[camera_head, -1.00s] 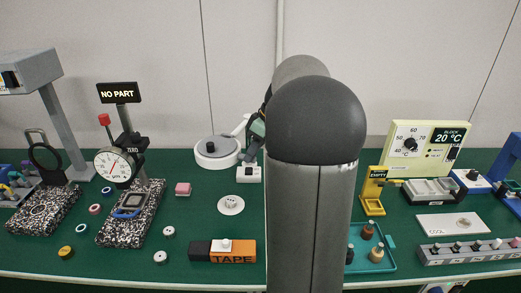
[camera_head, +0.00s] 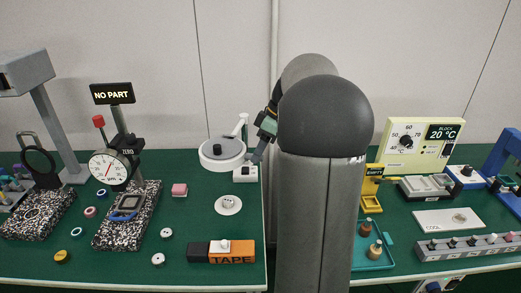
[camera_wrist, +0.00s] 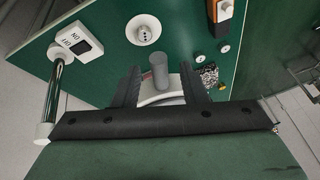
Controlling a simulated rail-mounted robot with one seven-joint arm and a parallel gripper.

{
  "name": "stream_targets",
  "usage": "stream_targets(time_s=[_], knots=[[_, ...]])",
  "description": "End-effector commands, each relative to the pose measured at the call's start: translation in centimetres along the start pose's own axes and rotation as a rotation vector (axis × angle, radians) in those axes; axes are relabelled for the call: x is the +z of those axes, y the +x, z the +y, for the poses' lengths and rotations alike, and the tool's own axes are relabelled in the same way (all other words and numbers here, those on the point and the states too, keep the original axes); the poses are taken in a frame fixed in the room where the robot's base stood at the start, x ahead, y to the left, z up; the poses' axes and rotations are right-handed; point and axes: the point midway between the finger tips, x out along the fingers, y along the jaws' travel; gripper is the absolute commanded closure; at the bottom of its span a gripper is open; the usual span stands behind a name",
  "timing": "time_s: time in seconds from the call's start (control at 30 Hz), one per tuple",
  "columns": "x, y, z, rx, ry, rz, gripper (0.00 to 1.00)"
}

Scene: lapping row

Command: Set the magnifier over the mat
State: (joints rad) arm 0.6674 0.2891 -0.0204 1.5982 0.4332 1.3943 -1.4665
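A black round-framed lens on a stand (camera_head: 38,162), which looks like the magnifier, stands at the far left in the head view. I cannot tell which thing is the mat. My gripper (camera_wrist: 160,87) is far to the right of the lens, over the white round lapping machine (camera_head: 222,160). In the wrist view its dark fingers are apart, with the machine's grey upright knob (camera_wrist: 158,72) showing between them and gaps either side. My arm hides part of the gripper in the head view.
A switch box (camera_head: 245,173) and a white round dish (camera_head: 228,205) are near the gripper. A dial gauge (camera_head: 110,166) stands on a second speckled slab (camera_head: 125,232). A grey lamp post (camera_head: 60,135) rises behind the lens. An orange tape block (camera_head: 222,251) lies in front.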

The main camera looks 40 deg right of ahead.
Motion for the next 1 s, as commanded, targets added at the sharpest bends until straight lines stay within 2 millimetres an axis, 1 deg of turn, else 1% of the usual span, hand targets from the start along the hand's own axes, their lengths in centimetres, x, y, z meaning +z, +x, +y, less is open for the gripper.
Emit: stream_targets(time_s=[0.23,0.37,0.47,0.8,0.9,1.0], knots=[[0.0,-0.3,0.0,0.001,0.001,0.000,0.61],[0.0,-1.7,0.1,0.003,0.001,0.001,0.61],[0.0,-3.7,0.1,0.005,0.001,0.001,0.61],[0.0,-12.2,0.1,0.004,0.001,0.000,0.61],[0.0,-14.2,0.1,0.004,0.001,0.001,0.61],[0.0,-15.8,0.1,0.002,0.001,0.000,0.61]])
